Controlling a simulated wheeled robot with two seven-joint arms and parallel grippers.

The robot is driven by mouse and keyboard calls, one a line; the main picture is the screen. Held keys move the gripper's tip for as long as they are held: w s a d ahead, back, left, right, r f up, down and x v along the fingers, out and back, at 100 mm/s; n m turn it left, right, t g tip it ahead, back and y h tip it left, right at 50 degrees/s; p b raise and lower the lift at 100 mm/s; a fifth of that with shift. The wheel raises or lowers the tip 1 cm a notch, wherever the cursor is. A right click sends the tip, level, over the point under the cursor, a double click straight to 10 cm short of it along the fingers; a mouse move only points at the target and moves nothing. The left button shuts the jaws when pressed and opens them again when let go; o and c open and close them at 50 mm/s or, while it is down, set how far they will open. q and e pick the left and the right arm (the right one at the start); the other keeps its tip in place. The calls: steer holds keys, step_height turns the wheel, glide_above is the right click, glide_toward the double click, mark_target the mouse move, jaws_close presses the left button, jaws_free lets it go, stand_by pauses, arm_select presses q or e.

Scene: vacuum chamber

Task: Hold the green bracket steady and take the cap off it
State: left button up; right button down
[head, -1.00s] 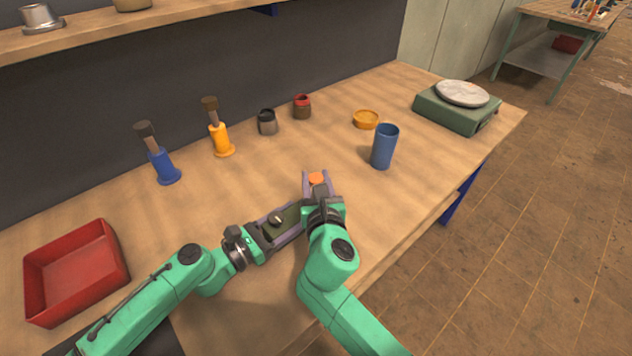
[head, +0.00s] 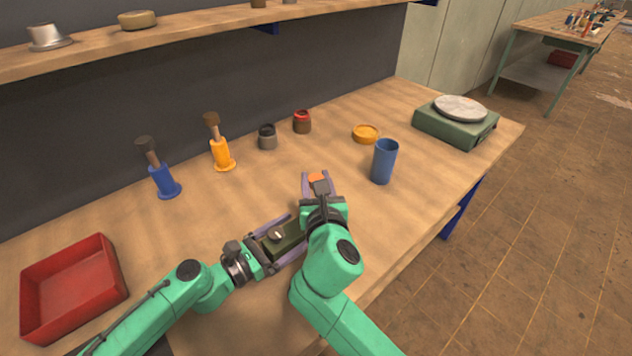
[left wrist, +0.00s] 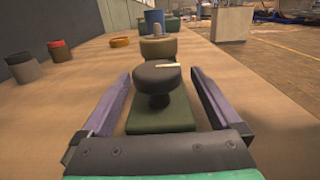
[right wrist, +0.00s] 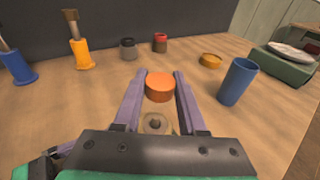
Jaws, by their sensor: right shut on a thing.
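The dark green bracket (head: 290,242) lies on the bench, with a black round knob (left wrist: 156,75) on its near end in the left wrist view. My left gripper (head: 297,233) has its fingers spread along both sides of the bracket, with narrow gaps showing in the left wrist view. My right gripper (head: 317,176) is shut on an orange cap (right wrist: 159,86), held at its fingertips. A khaki round piece with a small peg (left wrist: 158,46) stands beyond the knob; I cannot tell whether it belongs to the bracket. My right gripper hides the bracket's far end in the head view.
A blue cup (head: 384,162) stands right of my right gripper, with a yellow ring (head: 366,133) behind it. A green scale (head: 456,123) is at the right. A red tray (head: 73,285) is at the left. Blue (head: 162,181) and orange (head: 221,155) handled tools stand at the back.

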arm_select(q)
steer(key=shift+s+a+f, duration=0.15)
steer(key=shift+s+a, duration=0.1)
steer(key=shift+a, duration=0.1)
arm_select(e)
steer(key=shift+f, duration=0.25)
arm_select(q)
steer(key=b+v, duration=0.2)
steer(key=v, duration=0.7)
steer(key=shift+s+a+b, duration=0.25)
steer(key=shift+b, duration=0.1)
arm_select(e)
step_height(320, 180, down, 2)
steer(key=shift+f, duration=0.1)
arm_select(q)
steer(key=shift+s+a, duration=0.4)
steer(key=shift+a, duration=0.2)
steer(key=shift+s, duration=0.1)
arm_select(e)
steer(key=shift+s+f, duration=0.1)
steer(key=shift+f, duration=0.05)
